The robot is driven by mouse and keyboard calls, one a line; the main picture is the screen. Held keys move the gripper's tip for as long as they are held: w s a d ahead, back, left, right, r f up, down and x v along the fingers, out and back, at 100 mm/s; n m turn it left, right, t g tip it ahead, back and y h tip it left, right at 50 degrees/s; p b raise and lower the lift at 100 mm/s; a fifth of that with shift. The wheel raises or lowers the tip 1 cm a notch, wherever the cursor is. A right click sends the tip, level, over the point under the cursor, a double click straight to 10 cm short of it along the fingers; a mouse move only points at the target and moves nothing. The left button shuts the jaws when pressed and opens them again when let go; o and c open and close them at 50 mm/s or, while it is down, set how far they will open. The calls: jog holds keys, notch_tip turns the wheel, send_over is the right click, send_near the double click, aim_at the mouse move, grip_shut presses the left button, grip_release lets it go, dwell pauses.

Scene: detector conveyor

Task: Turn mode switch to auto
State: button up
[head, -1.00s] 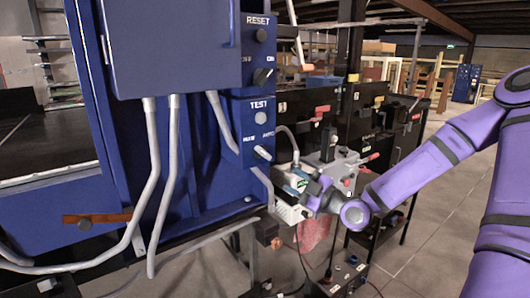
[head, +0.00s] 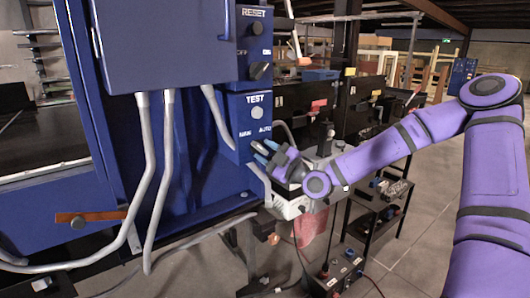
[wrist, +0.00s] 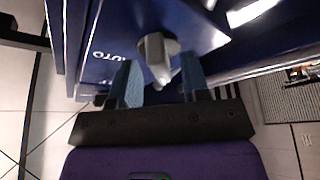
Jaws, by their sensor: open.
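The mode switch is the lower rotary knob on the blue control box (head: 232,112), under the labels MAN and AUTO. In the head view my gripper (head: 266,152) is right at it, and its fingers largely hide the knob. In the wrist view the grey knob (wrist: 155,52) sticks out between the two blue fingers of my gripper (wrist: 160,80). The fingers are open on either side of it; I cannot tell whether either touches. The AUTO label shows upside down to the left of the knob there.
Grey conduits (head: 148,180) run down the cabinet at left. A black cart (head: 375,215) with tools stands to the right. Open floor lies further right.

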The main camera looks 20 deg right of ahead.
jog(key=shift+w+a, duration=0.15)
jog(key=shift+w, duration=0.05)
grip_shut()
